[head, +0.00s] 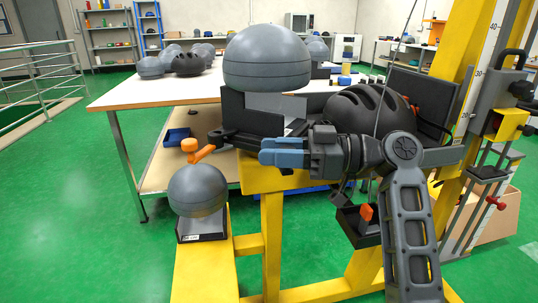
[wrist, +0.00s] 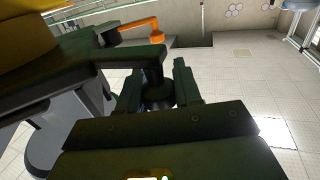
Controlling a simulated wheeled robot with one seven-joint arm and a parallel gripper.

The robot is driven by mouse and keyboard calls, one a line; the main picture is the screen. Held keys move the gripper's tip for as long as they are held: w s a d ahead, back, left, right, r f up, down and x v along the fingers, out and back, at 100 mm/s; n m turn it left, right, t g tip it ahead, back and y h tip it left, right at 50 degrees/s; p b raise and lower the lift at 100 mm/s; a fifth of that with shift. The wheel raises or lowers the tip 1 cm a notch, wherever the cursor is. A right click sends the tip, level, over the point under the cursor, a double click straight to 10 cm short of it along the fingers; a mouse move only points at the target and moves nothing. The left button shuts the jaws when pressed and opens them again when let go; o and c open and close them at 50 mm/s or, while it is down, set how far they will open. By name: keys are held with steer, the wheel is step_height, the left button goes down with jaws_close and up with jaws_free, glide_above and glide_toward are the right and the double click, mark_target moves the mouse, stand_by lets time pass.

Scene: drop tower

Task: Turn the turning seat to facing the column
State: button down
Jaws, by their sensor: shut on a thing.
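The turning seat appears as a dark block (head: 240,112) on a yellow stand in the head view, with a large grey dome (head: 267,58) above it. A dark bar (head: 238,138) reaches left from the seat, with an orange lever (head: 203,153) near its end. My gripper (head: 270,152), with blue fingers, is at this bar. In the wrist view the fingers are shut around a dark upright post (wrist: 158,92) under the bar; the orange lever (wrist: 140,27) is beyond it. The yellow column (head: 455,50) with its scale stands at the right. The seat's exact facing cannot be told.
A black helmet (head: 366,110) lies right of the seat, behind my arm. A white-topped table (head: 140,92) with more domes stands behind. The green floor at the left is clear.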

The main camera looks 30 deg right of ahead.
steer(key=shift+d+r+n, duration=0.25)
steer(key=shift+d+n, duration=0.05)
steer(key=shift+d, duration=0.05)
stand_by(0.3)
steer(key=c, duration=0.8)
jaws_free()
steer(key=shift+s+f, duration=0.1)
steer(key=shift+f, duration=0.05)
steer(key=v, duration=0.7)
steer(key=shift+s+d, duration=0.15)
steer(key=shift+d, duration=0.2)
